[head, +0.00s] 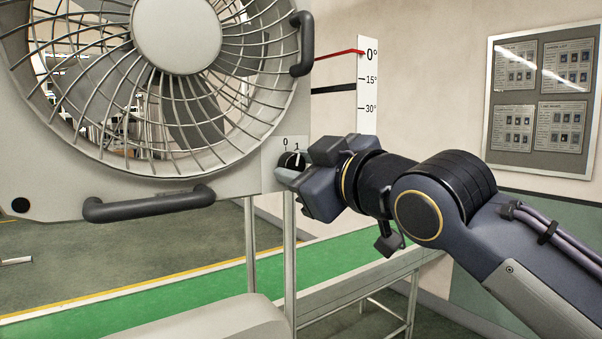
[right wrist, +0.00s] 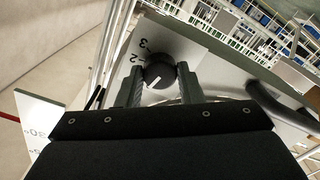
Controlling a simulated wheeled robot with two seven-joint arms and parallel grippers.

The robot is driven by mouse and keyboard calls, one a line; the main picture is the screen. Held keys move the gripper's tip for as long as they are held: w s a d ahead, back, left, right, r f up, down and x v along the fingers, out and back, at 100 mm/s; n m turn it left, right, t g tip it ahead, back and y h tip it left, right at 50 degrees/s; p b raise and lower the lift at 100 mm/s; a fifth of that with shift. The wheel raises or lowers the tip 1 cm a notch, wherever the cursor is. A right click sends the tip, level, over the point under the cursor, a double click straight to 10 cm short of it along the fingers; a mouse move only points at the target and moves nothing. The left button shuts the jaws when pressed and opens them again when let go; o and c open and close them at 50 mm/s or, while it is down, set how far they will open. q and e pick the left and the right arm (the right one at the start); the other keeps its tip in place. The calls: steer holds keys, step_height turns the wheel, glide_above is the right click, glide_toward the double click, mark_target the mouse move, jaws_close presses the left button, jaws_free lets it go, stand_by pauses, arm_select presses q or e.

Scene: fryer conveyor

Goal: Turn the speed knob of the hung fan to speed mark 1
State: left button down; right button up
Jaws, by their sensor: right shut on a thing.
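The hung fan (head: 232,178) fills the upper left of the head view, with a grey frame and a round wire guard. Its black speed knob (head: 291,160) sits at the frame's lower right corner, with marks 0 and 1 showing above it. The knob's white line points up, close to mark 1; exact alignment is hard to tell. My right gripper (head: 284,175) is shut on the knob. In the right wrist view, its fingers (right wrist: 161,82) press on either side of the knob (right wrist: 158,70). Marks 2 and 3 show there; marks 0 and 1 do not. My left gripper is out of view.
Dark handles (head: 150,205) stick out from the fan's lower edge and right side (head: 303,43). A white angle scale (head: 368,90) with a red pointer stands behind it. A green conveyor (head: 190,285) runs below. A notice board (head: 542,95) hangs on the right wall.

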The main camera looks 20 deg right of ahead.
steer(key=m+b, duration=0.1)
steer(key=m, duration=0.3)
steer(key=shift+m, duration=0.3)
stand_by(0.3)
steer(key=o, duration=1)
steer(key=shift+c, duration=0.2)
steer(key=b+v, duration=0.2)
steer(key=v, duration=0.6)
